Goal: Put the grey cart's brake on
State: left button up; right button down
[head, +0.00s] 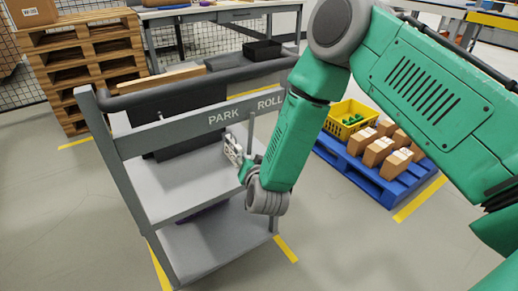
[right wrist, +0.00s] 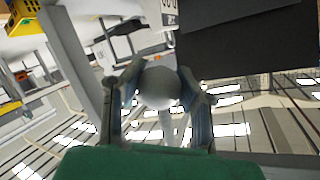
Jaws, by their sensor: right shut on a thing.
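The grey cart (head: 190,135) stands in front of me with a panel marked PARK on the left and ROLL on the right. A thin upright grey brake lever (head: 251,132) shows below the panel lettering, between the two words and close to the start of ROLL. My right gripper (head: 233,150) is at the cart's panel side, beside the lever. In the right wrist view its two fingers close around a round grey knob (right wrist: 160,86) with a pale stem below it. In the head view the knob is hidden or too small to make out. My left gripper is not in view.
A blue pallet (head: 350,165) with cartons and a yellow crate (head: 345,118) stands to the right. Stacked wooden pallets (head: 90,60) stand at the back left. Floor on the left is clear.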

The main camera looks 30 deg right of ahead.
jog(key=a+r+m+y+p, duration=0.2)
jog(key=a+r+m+p, duration=0.1)
jog(key=a, duration=0.3)
jog(key=shift+a+r+m+g+y+p, duration=0.3)
jog(key=shift+a+r+m+g+y, duration=0.1)
jog(key=shift+m, duration=0.2)
jog(key=c, duration=1.3)
grip_release()
jog(key=shift+o, duration=0.9)
jog(key=shift+s, duration=0.15)
jog(key=shift+s+d+f, duration=0.1)
jog(key=shift+f, duration=0.1)
